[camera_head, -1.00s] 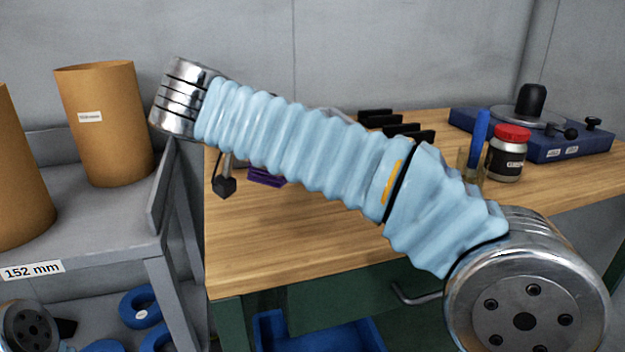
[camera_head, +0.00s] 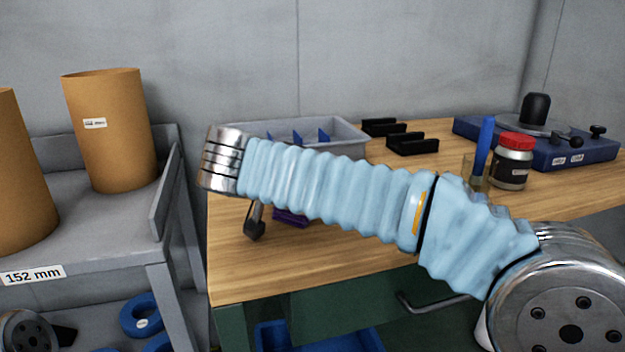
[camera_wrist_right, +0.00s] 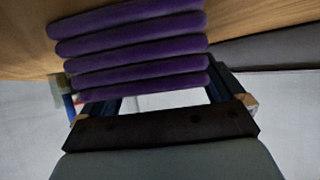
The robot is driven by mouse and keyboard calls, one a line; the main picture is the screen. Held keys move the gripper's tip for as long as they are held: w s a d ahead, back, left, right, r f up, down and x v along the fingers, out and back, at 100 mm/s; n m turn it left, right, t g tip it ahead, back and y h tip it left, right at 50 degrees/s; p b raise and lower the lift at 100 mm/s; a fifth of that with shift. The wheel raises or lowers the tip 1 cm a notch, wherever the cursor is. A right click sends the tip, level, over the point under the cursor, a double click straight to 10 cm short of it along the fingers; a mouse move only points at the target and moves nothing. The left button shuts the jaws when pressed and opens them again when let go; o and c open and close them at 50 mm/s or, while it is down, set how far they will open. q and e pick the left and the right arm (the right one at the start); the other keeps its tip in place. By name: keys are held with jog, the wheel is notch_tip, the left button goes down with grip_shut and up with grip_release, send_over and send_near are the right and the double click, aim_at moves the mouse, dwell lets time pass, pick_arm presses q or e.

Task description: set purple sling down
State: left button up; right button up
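The purple sling (camera_wrist_right: 135,47) fills the upper middle of the right wrist view as a stack of rounded purple bands. My right gripper (camera_wrist_right: 165,98) is behind it, with dark fingers on both sides and the fingertips partly hidden by the bands. In the head view only a small piece of the sling (camera_head: 291,217) shows below my blue-sleeved right forearm, in front of the wooden bench top (camera_head: 340,262). I cannot tell whether the sling touches the bench. My left gripper is not in view.
A grey divided tray (camera_head: 347,137) stands behind my forearm, partly hidden. Black slotted blocks (camera_head: 412,144), a red-lidded jar (camera_head: 511,162) and a blue-based device (camera_head: 560,150) are farther right. A grey shelf (camera_head: 95,215) with brown cylinders (camera_head: 108,130) stands left. The bench's front left is bare.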

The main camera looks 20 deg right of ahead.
jog(key=v, duration=1.2)
jog(key=shift+f, duration=0.1)
